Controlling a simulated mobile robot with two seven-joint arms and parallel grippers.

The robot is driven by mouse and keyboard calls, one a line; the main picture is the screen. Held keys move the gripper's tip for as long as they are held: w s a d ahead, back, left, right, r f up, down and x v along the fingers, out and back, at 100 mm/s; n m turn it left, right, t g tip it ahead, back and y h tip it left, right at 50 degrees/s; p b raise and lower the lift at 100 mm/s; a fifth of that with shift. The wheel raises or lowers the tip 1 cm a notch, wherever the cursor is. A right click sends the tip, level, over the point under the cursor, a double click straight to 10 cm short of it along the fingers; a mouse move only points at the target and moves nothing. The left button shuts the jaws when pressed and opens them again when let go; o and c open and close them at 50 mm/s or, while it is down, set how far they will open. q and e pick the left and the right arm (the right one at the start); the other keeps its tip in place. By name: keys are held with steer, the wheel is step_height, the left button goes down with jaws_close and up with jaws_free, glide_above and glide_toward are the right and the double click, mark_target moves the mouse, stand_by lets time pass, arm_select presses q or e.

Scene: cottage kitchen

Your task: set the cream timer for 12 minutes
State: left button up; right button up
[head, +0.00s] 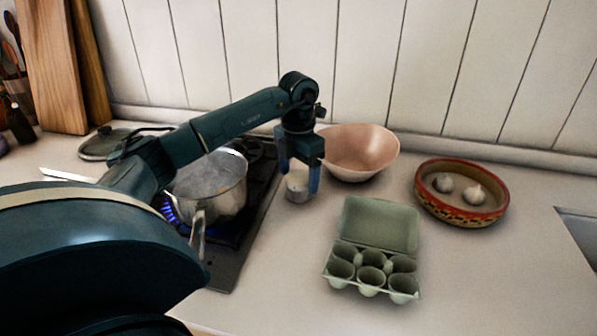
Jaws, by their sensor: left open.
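The cream timer (297,187) is a small round piece with a pale body and a grey base. It stands upright on the counter just right of the stove, in front of the pink bowl. My left gripper (299,186) points straight down over it, with its blue-tipped fingers open on either side of the timer. The fingers and the gripper body hide part of the timer's top and sides. I cannot tell whether the fingers touch it, and its dial marks are too small to read. My right gripper is not in view.
A steaming pot (212,186) sits on a lit blue flame at left, its handle toward me. A pink bowl (361,152) stands close behind the timer. A green egg carton (380,226) lies open in front right. A patterned bowl (463,214) holds garlic. Counter between is clear.

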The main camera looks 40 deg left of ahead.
arm_select(q)
steer(key=shift+c, duration=0.5)
steer(key=c, duration=0.9)
steer(key=shift+m, duration=0.3)
steer(key=m, duration=0.2)
steer(key=shift+r+m, duration=0.1)
steer(key=shift+m, duration=0.3)
steer(key=m, duration=0.3)
steer(key=shift+m+p, duration=0.3)
steer(key=shift+p, duration=0.1)
steer(key=m, duration=0.6)
steer(key=shift+w+a, duration=0.1)
steer(key=shift+m, duration=0.3)
